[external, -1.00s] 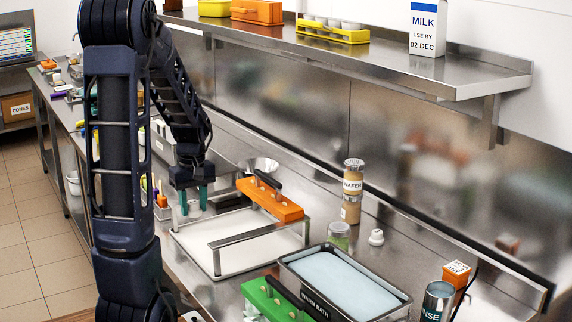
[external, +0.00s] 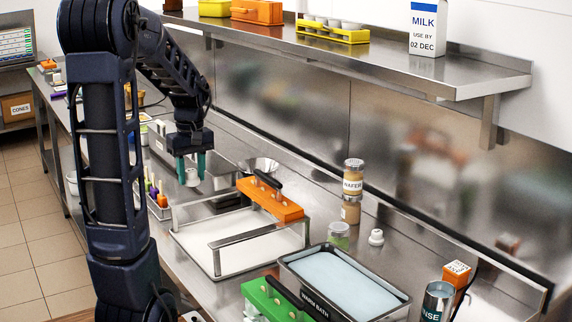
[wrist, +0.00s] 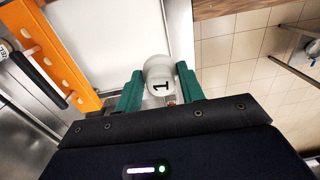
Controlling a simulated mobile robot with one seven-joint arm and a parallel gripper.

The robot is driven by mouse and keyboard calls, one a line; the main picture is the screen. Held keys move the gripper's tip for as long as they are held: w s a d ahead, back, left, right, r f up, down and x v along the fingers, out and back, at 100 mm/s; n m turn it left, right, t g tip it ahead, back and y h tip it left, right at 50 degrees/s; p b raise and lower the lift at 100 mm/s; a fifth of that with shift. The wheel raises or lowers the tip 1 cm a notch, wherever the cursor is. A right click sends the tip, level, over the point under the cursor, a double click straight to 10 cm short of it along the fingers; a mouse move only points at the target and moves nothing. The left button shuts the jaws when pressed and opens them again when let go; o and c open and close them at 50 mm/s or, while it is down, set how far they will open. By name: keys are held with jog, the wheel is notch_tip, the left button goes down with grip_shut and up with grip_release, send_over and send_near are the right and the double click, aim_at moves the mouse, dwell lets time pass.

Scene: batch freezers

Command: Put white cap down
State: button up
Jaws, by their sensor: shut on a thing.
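My gripper (external: 192,166) is shut on a small white cap (external: 192,177), with one green finger on each side. In the wrist view the cap (wrist: 158,68) shows as a pale round piece marked "1" between my gripper's fingers (wrist: 160,86). It is held in the air near the back-left of a white tray (external: 215,262) with metal rails. The cap's underside is hidden. Another small white stoppered piece (external: 376,238) stands on the counter right of a clear jar.
An orange rack (external: 270,200) with a dark handle rests across the tray's rails. A warm bath (external: 345,310), a green rack (external: 268,303) and wafer jars (external: 352,185) stand to the right. The tray's white floor looks clear. A shelf (external: 440,78) overhangs the back.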

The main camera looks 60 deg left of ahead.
aim_at(258, 162)
jog(key=w+a+n, duration=0.2)
jog(key=w+a, duration=2.5)
jog(key=w, duration=0.3)
jog(key=w+a+f, duration=0.5)
jog(key=w+f, duration=0.1)
jog(key=w, duration=0.2)
jog(key=shift+f, duration=5.25)
jog(key=o, duration=1)
